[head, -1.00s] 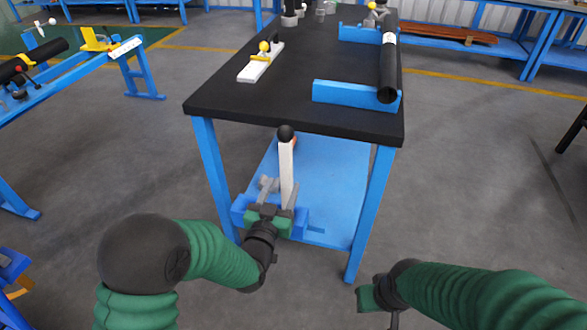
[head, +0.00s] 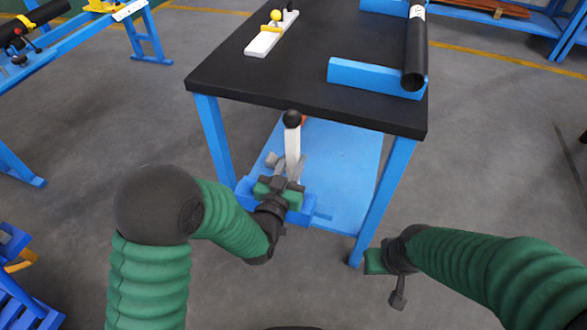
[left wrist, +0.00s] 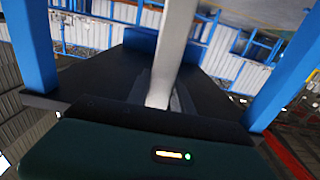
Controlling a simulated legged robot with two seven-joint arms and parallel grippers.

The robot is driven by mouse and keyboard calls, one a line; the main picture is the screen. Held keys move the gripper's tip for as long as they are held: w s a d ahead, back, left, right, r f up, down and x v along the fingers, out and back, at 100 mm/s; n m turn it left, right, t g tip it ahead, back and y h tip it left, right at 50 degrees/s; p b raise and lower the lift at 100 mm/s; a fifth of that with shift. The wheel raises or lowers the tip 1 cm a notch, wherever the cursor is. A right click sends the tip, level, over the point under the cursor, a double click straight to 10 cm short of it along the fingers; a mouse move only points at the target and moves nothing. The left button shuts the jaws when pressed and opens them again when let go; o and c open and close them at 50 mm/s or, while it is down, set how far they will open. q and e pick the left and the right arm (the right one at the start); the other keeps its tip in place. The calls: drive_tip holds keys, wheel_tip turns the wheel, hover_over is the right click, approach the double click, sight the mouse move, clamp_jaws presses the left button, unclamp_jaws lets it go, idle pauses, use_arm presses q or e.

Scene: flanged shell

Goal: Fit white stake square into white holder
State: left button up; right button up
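The black-topped table (head: 300,75) has blue legs and a blue lower shelf (head: 340,165). A blue block (head: 372,78) and a black tube (head: 415,50) are on its right side. Another blue bench (head: 85,32) stands at the left. The grey floor between is clear.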

use_arm(q)
drive_tip(key=shift+d, duration=0.35)
clamp_jaws()
drive_tip(key=shift+a, duration=0.2)
drive_tip(key=shift+r, duration=0.15)
idle(0.3)
